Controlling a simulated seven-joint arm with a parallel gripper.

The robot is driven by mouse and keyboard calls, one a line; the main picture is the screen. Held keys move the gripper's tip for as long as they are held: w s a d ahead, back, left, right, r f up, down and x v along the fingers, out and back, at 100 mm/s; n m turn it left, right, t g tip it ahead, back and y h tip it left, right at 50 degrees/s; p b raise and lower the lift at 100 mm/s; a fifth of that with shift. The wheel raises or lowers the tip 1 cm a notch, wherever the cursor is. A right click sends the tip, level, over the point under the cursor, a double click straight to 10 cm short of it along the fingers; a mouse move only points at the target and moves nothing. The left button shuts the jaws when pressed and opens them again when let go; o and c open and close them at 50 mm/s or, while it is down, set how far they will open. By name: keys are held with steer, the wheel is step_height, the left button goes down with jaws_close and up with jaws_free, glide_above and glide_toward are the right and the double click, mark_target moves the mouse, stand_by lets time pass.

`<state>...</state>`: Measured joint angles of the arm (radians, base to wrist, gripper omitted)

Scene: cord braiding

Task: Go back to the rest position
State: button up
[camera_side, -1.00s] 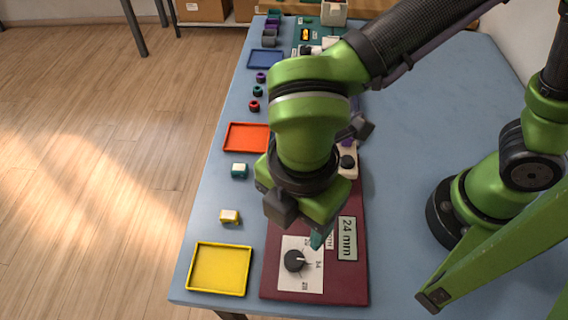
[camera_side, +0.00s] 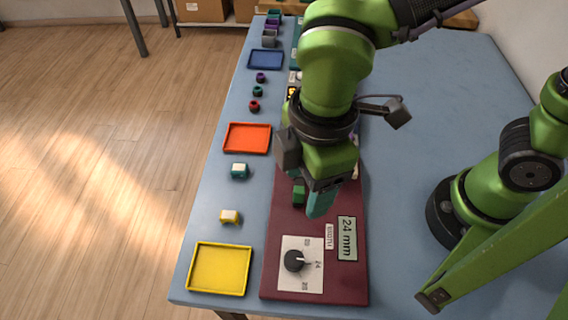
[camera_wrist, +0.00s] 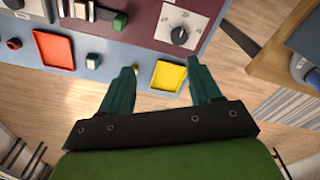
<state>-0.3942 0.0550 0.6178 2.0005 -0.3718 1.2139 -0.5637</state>
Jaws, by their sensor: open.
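My gripper (camera_side: 318,203) hangs over the maroon panel (camera_side: 280,235) in the side view, above and behind its dial. In the wrist view my gripper (camera_wrist: 160,82) shows two teal fingers spread apart with nothing between them. The panel carries a black dial (camera_side: 294,260) on a white scale and a display (camera_side: 347,238) reading 24 mm. The dial also shows in the wrist view (camera_wrist: 179,36). A green block or button (camera_side: 298,194) shows on the panel just left of my gripper. The far part of the panel is hidden by my arm.
A yellow tray (camera_side: 219,270), a red-orange tray (camera_side: 247,138) and a blue tray (camera_side: 266,59) lie along the table's left edge. Small blocks (camera_side: 229,216) and spools (camera_side: 254,105) sit between them. The table's right half (camera_side: 430,130) is mostly clear.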

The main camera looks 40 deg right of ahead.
steer(key=w+d+r+m+t, duration=0.1)
steer(key=d+r+m+t, duration=0.1)
steer(key=d+m, duration=0.4)
steer(key=w+d+r+m+t+y, duration=0.1)
steer(key=w+d+r+m+t, duration=0.1)
steer(key=d+m, duration=0.4)
steer(key=w+d+r+m+t, duration=0.2)
steer(key=d+m, duration=0.4)
steer(key=d, duration=0.7)
steer(key=shift+d+r+t, duration=0.25)
steer(key=shift+r+t, duration=0.1)
steer(key=shift+t, duration=0.05)
